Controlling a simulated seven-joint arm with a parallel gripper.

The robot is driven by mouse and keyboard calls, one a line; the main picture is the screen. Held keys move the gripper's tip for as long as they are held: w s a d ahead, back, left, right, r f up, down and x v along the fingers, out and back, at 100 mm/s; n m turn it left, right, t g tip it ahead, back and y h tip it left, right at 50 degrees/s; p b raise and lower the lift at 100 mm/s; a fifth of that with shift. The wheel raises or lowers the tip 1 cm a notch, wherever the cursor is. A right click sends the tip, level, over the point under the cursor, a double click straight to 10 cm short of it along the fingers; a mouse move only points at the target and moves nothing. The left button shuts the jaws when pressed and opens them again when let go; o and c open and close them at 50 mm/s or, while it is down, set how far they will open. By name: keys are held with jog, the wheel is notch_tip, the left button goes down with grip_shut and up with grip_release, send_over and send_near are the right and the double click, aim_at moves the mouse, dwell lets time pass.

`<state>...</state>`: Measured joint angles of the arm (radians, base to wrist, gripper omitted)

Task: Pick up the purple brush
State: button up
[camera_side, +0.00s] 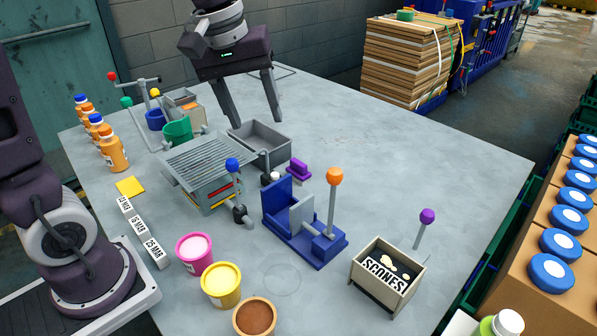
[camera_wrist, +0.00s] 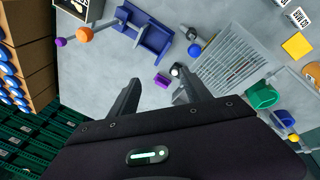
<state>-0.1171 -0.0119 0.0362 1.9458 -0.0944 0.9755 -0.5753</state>
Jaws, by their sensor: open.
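The purple brush (camera_side: 298,170) is a small stepped purple block lying on the grey table between the grey tray and the blue stand. In the wrist view the brush (camera_wrist: 162,80) shows between the two fingertips and beyond them. My gripper (camera_side: 256,120) is open and empty, held well above the table over the grey tray's area. In the wrist view my gripper (camera_wrist: 159,87) has its fingers wide apart, touching nothing.
The blue stand (camera_side: 305,240) with an orange-knobbed lever is close to the brush. The grey tray (camera_side: 262,140) and a slatted metal rack (camera_side: 200,165) are to its left. A purple-knobbed lever (camera_side: 427,216) rises near a scones box (camera_side: 388,275). The table's back right is clear.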

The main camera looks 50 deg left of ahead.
jog(key=w+a+f+n+g, duration=0.1)
jog(key=w+a+f+n, duration=0.25)
jog(key=w, duration=0.25)
jog(key=n+g+h, duration=0.1)
jog(key=n+g, duration=0.1)
jog(key=n, duration=0.4)
send_over(298, 162)
jog(key=a, duration=0.2)
jog(key=shift+m, duration=0.25)
jog(key=f, duration=1.2)
jog(key=shift+s+d+f, duration=0.15)
jog(key=shift+s+f, duration=0.15)
jog(key=shift+s, duration=0.1)
jog(key=f, duration=0.2)
jog(key=d+f, duration=0.1)
jog(key=f, duration=0.1)
jog(key=w+f, duration=0.1)
jog(key=f, duration=0.2)
jog(key=shift+d, duration=0.4)
grip_shut()
